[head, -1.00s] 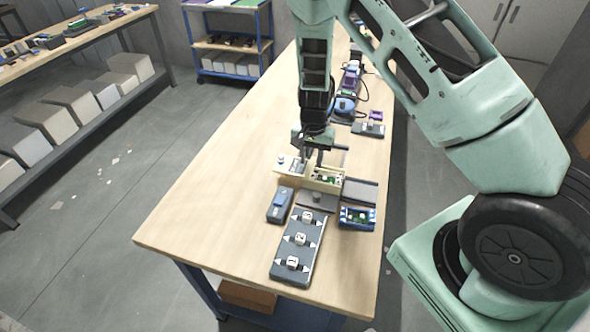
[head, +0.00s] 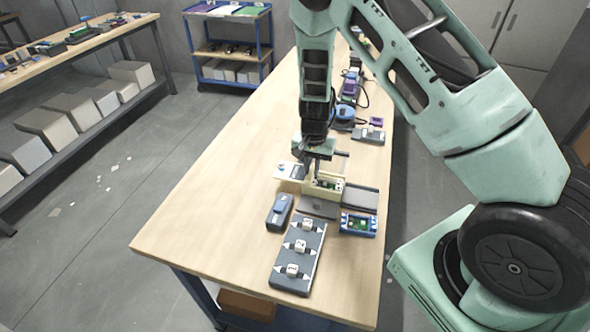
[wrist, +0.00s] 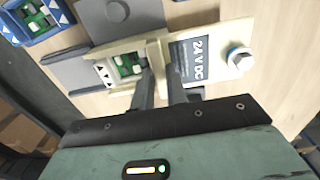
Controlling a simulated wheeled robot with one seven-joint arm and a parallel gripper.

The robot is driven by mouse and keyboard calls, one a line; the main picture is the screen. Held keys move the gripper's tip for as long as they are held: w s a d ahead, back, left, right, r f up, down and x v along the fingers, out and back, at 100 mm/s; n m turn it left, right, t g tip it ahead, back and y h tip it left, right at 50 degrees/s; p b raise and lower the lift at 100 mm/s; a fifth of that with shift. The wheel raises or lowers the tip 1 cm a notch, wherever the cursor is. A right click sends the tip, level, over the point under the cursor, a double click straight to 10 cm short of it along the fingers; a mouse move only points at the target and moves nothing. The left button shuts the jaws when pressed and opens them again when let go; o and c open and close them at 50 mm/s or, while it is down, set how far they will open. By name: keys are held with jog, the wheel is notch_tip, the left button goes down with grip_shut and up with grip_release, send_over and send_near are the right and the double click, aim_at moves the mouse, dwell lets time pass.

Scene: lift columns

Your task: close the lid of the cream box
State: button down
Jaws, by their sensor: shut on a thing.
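The cream box (head: 322,191) stands open on the workbench; its green circuit board also shows in the wrist view (wrist: 128,66). My gripper (head: 316,172) points down at the back of the box. Its fingers (wrist: 161,92) are close together at the box's side in the wrist view. They are shut on what seems to be the lid, though the grasped part is mostly hidden.
A blue box (head: 357,224) with a circuit board stands at the front right. A dark tray with numbered blocks (head: 298,262) and a dark blue device (head: 279,211) lie in front. Cables and devices (head: 346,112) lie behind. Bare bench lies to the left.

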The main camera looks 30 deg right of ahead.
jog(key=shift+s+d+b, duration=1.6)
jog(key=shift+s+d, duration=1.5)
jog(key=shift+s, duration=0.05)
jog(key=c, duration=1.5)
grip_release()
jog(key=shift+o, duration=0.2)
notch_tip(320, 180, up, 6)
jog(key=p, duration=0.5)
